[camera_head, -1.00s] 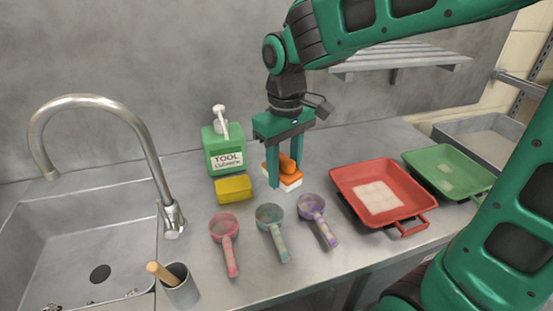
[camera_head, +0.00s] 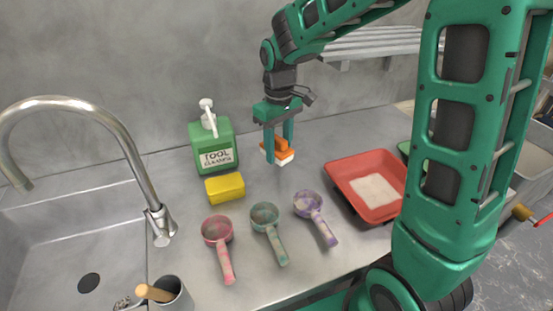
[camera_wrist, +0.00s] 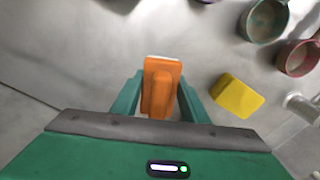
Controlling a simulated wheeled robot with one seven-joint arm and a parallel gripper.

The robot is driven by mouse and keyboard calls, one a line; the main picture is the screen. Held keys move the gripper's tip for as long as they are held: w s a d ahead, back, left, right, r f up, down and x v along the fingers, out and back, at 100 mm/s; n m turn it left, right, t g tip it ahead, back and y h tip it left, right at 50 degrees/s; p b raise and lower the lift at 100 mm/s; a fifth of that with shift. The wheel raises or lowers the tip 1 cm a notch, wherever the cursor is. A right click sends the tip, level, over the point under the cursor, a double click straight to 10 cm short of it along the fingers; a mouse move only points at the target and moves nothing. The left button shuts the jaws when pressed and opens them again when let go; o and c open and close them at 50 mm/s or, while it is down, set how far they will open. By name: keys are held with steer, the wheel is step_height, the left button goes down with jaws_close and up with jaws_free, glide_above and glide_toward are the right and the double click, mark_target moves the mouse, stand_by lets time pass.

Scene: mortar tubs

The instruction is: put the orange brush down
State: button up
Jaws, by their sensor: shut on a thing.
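The orange brush (camera_head: 279,151), with a pale bristle side underneath, is between the fingers of my gripper (camera_head: 279,157). My gripper is shut on it, above the counter's back part, right of the yellow sponge. The wrist view shows the brush's orange top (camera_wrist: 160,88) between the two green fingers (camera_wrist: 158,100). The brush looks a little above the counter, but the exact gap under it is hard to see.
A yellow sponge (camera_head: 225,188) and a green tool cleaner bottle (camera_head: 212,146) stand left of the brush. Pink (camera_head: 217,232), teal (camera_head: 265,218) and purple (camera_head: 308,205) scoops lie in front. A red tray (camera_head: 345,180) is to the right. Bare counter (camera_head: 330,140) lies between brush and tray.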

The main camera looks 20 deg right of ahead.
mark_target(280, 168)
steer(key=shift+w+d+f, duration=0.25)
steer(key=shift+w+f, duration=0.05)
steer(key=shift+w, duration=0.1)
steer(key=shift+f, duration=2)
steer(key=shift+s+f, duration=0.15)
steer(key=shift+f, duration=0.2)
